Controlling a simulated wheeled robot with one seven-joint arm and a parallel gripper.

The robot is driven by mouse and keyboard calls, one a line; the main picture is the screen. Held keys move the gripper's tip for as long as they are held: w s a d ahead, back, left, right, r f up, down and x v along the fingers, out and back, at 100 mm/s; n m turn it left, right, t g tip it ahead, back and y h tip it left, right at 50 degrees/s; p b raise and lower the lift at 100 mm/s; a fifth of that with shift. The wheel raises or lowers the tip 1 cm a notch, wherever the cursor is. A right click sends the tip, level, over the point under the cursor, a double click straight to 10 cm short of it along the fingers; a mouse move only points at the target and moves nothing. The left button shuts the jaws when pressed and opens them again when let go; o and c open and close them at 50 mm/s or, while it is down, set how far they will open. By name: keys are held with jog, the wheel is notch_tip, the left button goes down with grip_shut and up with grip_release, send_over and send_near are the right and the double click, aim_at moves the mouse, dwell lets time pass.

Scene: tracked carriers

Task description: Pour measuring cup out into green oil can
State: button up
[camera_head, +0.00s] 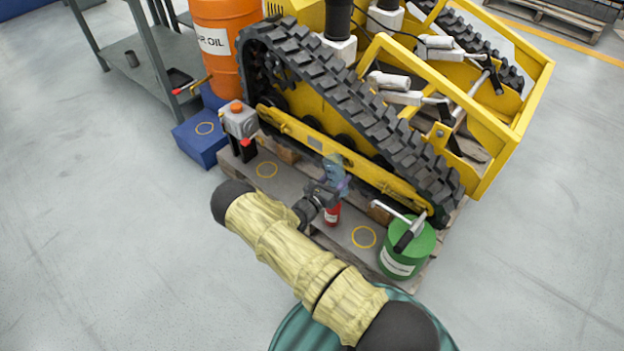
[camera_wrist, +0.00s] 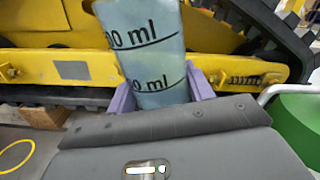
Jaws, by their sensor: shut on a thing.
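The measuring cup (camera_head: 334,168) is a bluish translucent vessel with dark "ml" marks. It stands large in the wrist view (camera_wrist: 150,45), leaning slightly left there. My gripper (camera_head: 338,187) is shut on it, with purple fingers on both sides of the cup in the wrist view (camera_wrist: 162,94). The cup's lower part is hidden behind my gripper, and its liquid level cannot be told. The green oil can (camera_head: 405,256) stands on the pallet to the right of and nearer than the cup, apart from it. It has a grey handle and spout on top. Its edge shows at right in the wrist view (camera_wrist: 302,118).
A yellow tracked carrier (camera_head: 320,143) stands just behind the cup. A small red container (camera_head: 332,214) stands beneath my gripper. A grey can (camera_head: 239,122), an orange drum (camera_head: 222,50) and a blue box (camera_head: 201,142) are at left. A teal drum (camera_head: 291,332) is below my arm.

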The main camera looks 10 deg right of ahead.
jog(key=shift+s+d+r+m+p, duration=0.15)
jog(key=shift+r+m+p, duration=0.25)
jog(key=shift+m+p, duration=0.3)
jog(key=shift+s+f+m+p, duration=0.1)
jog(key=shift+f+m+p, duration=0.35)
jog(key=shift+m, duration=0.45)
jog(key=shift+d+f, duration=0.1)
jog(key=shift+a, duration=0.2)
jog(key=shift+d, duration=0.1)
jog(key=shift+d, duration=0.15)
